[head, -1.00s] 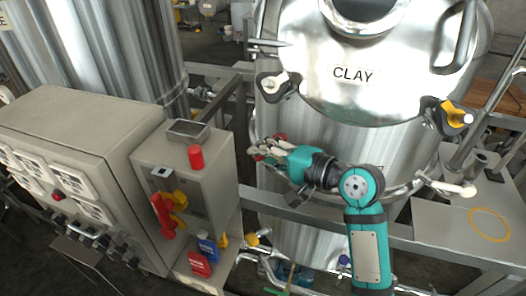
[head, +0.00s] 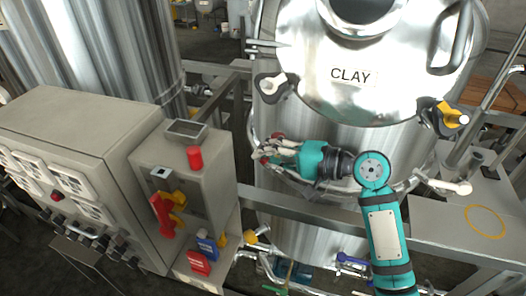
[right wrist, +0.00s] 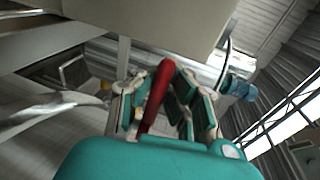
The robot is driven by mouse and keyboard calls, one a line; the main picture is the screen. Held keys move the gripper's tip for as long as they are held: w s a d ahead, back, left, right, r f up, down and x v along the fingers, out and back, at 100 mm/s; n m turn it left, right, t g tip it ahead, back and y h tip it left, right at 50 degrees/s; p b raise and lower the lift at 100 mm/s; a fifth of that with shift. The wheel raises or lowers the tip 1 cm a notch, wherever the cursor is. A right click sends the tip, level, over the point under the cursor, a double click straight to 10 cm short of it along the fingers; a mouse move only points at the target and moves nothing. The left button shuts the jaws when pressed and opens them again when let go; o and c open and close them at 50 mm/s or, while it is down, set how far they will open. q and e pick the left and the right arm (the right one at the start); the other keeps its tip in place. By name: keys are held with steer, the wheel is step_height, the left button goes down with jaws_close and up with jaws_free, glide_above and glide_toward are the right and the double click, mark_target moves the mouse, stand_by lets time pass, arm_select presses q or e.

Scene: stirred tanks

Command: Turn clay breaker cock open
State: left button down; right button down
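The tank with the CLAY label (head: 351,75) stands upright in the middle of the head view. My right gripper (head: 275,153) is at the left side of this tank, pointing left, with its fingers spread. A little red shows at its fingertips in the head view. In the right wrist view, a red bar-shaped handle (right wrist: 157,97) lies between the two spread fingers of this gripper (right wrist: 163,108), nearer the left finger. Whether a finger touches it cannot be told. Which handle is the clay breaker cock is not labelled in view. My left gripper is out of view.
Pipes with a yellow cock (head: 258,238) and a blue cock (head: 345,257) run under the tank.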

steer(key=shift+f, duration=0.1)
steer(key=c, duration=1.3)
jaws_free()
steer(key=shift+s+d, duration=0.1)
steer(key=shift+d, duration=0.15)
steer(key=shift+a, duration=0.1)
steer(key=v, duration=1.2)
